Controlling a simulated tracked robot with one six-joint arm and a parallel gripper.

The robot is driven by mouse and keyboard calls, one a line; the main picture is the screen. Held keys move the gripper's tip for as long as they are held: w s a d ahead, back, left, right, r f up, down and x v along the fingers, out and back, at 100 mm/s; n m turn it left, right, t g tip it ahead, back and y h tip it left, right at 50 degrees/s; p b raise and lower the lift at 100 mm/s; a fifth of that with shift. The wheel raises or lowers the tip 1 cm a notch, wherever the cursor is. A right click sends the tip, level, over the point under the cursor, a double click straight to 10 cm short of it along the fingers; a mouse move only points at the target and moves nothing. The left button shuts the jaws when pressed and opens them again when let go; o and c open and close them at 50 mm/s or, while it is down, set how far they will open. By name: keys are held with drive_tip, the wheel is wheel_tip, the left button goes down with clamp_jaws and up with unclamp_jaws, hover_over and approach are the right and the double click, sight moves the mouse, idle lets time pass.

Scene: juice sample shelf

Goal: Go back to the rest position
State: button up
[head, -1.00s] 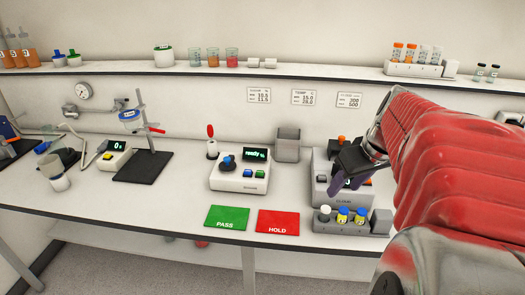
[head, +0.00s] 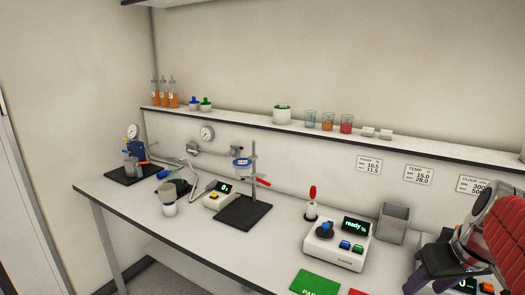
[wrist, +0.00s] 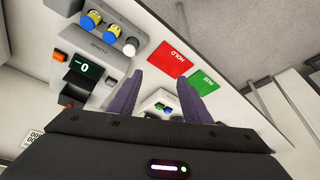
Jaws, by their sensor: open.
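The gripper is above the bench and touches nothing that I can see. Its upper arm link is cut off by the picture edge.
The white "ready" meter (head: 337,244) stands left of my gripper, with a grey bin (head: 393,223) behind. The green PASS card (head: 312,283) and red HOLD card (wrist: 167,60) lie in front. The cloud meter (wrist: 92,68) with capped vials is close by. A wall shelf (head: 240,121) runs behind.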

drive_tip(key=s+a+f, duration=0.2)
drive_tip(key=s+a, duration=0.1)
drive_tip(key=a, duration=0.7)
drive_tip(key=s+a+f+t, duration=0.1)
drive_tip(key=s+a, duration=0.2)
drive_tip(key=a, duration=0.7)
drive_tip(key=shift+f+n, duration=0.3)
drive_tip(key=shift+f, duration=0.05)
drive_tip(key=shift+s+a, duration=0.1)
drive_tip(key=shift+c, duration=0.4)
